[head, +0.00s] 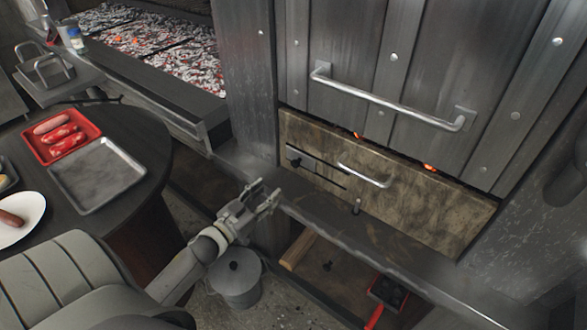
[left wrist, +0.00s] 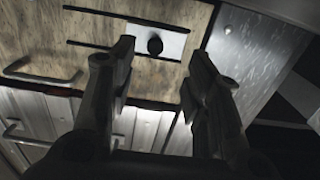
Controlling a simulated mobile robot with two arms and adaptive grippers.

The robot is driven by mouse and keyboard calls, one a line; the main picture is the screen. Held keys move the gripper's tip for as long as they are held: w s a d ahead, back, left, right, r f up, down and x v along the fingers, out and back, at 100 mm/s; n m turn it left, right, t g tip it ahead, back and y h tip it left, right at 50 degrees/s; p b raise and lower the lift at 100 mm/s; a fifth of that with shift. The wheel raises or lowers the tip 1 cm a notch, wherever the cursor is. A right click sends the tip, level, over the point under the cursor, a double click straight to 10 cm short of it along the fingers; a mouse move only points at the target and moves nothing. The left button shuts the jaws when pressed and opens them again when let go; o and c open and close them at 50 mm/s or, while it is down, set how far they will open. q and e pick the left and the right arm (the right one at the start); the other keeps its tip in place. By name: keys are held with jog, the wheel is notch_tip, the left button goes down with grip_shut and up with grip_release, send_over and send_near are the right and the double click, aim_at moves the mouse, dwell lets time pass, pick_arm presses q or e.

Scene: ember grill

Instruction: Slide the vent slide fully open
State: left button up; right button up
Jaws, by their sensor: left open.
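The vent slide (head: 303,158) is a small grey metal plate with a dark round knob (head: 296,162), at the left end of the dark slots in the brownish lower panel (head: 420,208). In the left wrist view, the plate (left wrist: 172,46) and its black knob (left wrist: 155,45) appear between and beyond my fingertips. My left gripper (head: 266,190) is open and empty, in front of and a little below left of the slide in the head view. It appears apart from the knob. My right gripper is not in view.
A bar handle (head: 364,175) sits on the panel right of the slots; a longer handle (head: 390,100) is on the door above. A ledge (head: 400,248) runs below the panel. A round table (head: 130,185) with trays, a glowing grill (head: 160,45) and a pot (head: 236,280) lie left.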

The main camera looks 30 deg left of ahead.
aim_at(294, 165)
pick_arm(q)
jog(key=w, duration=0.3)
jog(key=w+r, duration=0.1)
jog(key=w, duration=0.3)
jog(key=w+d, duration=0.1)
jog(key=w, duration=0.3)
jog(key=shift+r, duration=0.4)
jog(key=shift+c, duration=0.3)
grip_shut()
